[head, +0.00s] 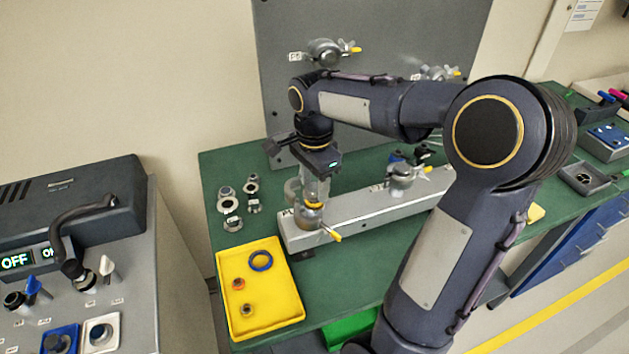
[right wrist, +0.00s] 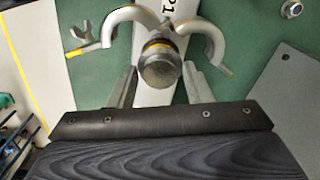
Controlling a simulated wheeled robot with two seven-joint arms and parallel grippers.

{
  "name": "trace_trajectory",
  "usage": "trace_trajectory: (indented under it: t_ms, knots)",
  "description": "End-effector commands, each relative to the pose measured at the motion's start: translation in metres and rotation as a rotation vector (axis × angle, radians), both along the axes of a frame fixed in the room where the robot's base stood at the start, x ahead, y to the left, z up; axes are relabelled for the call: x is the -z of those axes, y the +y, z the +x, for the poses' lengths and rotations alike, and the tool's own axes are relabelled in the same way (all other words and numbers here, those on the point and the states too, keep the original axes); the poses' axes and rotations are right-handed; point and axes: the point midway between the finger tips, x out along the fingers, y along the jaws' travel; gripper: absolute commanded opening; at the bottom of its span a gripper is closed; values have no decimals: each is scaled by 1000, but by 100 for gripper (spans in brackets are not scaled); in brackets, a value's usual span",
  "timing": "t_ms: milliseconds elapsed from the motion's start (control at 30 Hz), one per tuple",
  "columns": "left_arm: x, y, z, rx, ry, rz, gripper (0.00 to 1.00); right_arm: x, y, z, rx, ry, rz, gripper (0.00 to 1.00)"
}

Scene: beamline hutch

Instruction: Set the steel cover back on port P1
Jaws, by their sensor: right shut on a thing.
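My right gripper (head: 314,186) points down over port P1 (head: 312,220), at the left end of the grey bar. It is shut on the steel cover, whose round grey end (right wrist: 160,70) shows between the fingers in the right wrist view. An orange ring (right wrist: 155,43) shows just beyond the cover. The clamp's curved halves (right wrist: 125,22) stand spread open on both sides of the port, with a yellow-tipped handle (head: 331,233). The fingers partly hide the cover in the head view. I cannot tell whether the cover touches the port. My left gripper is out of view.
A yellow tray (head: 285,310) holds a blue ring (head: 260,260) and two small orange-brown rings. Several metal fittings (head: 230,206) lie left of the bar. Another clamped port (head: 402,176) sits along the bar (head: 350,208). A grey panel (head: 380,50) stands behind; a console (head: 60,215) is left.

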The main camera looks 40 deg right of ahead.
Motion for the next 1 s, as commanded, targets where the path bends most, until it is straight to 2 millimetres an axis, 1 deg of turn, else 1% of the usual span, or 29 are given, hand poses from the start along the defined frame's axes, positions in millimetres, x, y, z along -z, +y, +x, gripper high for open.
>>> trace_trajectory:
  t_ms: [1000]
  knots:
    - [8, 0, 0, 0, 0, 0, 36, 11, 0, 0, 0, -1, 0, 22]
